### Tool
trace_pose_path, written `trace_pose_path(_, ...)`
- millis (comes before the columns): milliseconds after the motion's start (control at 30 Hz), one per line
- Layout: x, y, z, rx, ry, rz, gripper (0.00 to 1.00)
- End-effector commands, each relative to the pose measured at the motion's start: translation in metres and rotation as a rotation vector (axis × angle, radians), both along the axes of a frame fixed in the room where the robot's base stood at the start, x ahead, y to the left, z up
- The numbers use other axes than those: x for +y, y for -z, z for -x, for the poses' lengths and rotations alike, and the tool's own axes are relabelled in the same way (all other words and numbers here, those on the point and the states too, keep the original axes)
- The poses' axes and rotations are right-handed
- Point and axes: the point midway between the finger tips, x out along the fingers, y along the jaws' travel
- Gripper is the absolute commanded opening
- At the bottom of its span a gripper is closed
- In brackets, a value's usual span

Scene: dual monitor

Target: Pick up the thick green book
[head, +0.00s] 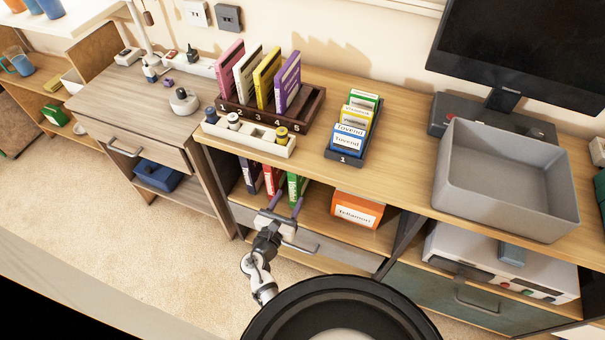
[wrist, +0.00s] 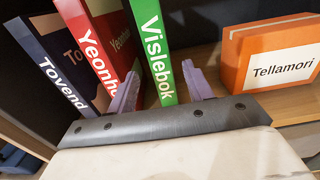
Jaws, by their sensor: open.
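A green book (wrist: 158,50) labelled "Vislebok" stands upright on the shelf below the desktop. In the head view the green book (head: 297,184) is at the right end of a short row of books. My gripper (wrist: 161,72) is open, with its two purple fingers reaching toward the shelf. In the wrist view the green book's spine shows between the fingers, one on each side. I cannot tell whether either finger touches it. In the head view my gripper (head: 287,197) is in front of the shelf opening.
A red book (wrist: 97,45) and a dark blue book (wrist: 52,65) stand left of the green one. An orange box (head: 358,207) labelled "Tellamori" stands to the right, with a gap between. The desktop edge overhangs the shelf; a drawer (head: 335,254) lies below.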

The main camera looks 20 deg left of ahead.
Motion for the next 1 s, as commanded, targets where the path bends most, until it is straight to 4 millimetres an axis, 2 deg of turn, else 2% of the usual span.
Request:
trace_pose_path(100,0.0,0.001,-0.02,-0.001,0.0,-0.002,0.51)
trace_pose_path(367,-0.001,-0.001,-0.04,0.0,0.0,-0.004,0.51)
trace_pose_path(633,-0.004,-0.003,-0.077,0.001,-0.001,-0.005,0.51)
trace_pose_path(933,-0.005,-0.004,-0.082,0.001,-0.002,-0.003,0.51)
trace_pose_path(1000,-0.005,-0.004,-0.082,0.001,-0.002,-0.003,0.43)
